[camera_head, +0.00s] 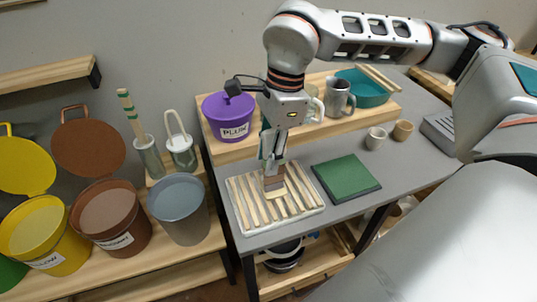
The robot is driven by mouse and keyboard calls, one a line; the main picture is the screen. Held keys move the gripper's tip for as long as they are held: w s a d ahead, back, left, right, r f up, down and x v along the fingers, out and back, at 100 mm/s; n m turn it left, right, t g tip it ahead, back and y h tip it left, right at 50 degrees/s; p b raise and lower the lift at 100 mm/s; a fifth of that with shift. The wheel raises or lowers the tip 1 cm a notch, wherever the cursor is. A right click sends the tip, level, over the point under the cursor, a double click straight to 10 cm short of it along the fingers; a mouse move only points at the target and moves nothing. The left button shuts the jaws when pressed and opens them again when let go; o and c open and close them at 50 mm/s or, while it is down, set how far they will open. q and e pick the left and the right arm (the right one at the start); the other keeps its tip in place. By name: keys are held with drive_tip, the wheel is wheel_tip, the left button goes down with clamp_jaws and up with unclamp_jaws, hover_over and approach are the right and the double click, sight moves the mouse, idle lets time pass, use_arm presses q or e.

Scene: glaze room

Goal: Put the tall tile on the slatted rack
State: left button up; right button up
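The slatted rack (240,205), a pale tray with wooden slats, lies at the front left of the grey table. A tall tile (274,184), brown above and beige at the lower end, is upright over the middle of the rack. My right gripper (272,158) points down and is shut on the tile's upper part, which the fingers partly hide. The tile's lower end appears to be at the slats; I cannot tell whether it touches them. My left gripper is not in view.
A green mat (346,178) lies right of the rack. A purple PLUM bucket (229,117), a grey mug (338,97) and a teal basin (366,88) stand on a raised shelf behind. Two small cups (375,138) stand to the right. Glaze buckets (180,208) stand left.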

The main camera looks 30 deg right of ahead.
drive_tip(key=r, duration=0.4)
drive_tip(key=d+r+p, duration=0.1)
drive_tip(key=r, duration=0.3)
drive_tip(key=d+r, duration=0.1)
drive_tip(key=r, duration=0.3)
drive_tip(key=shift+s, duration=0.25)
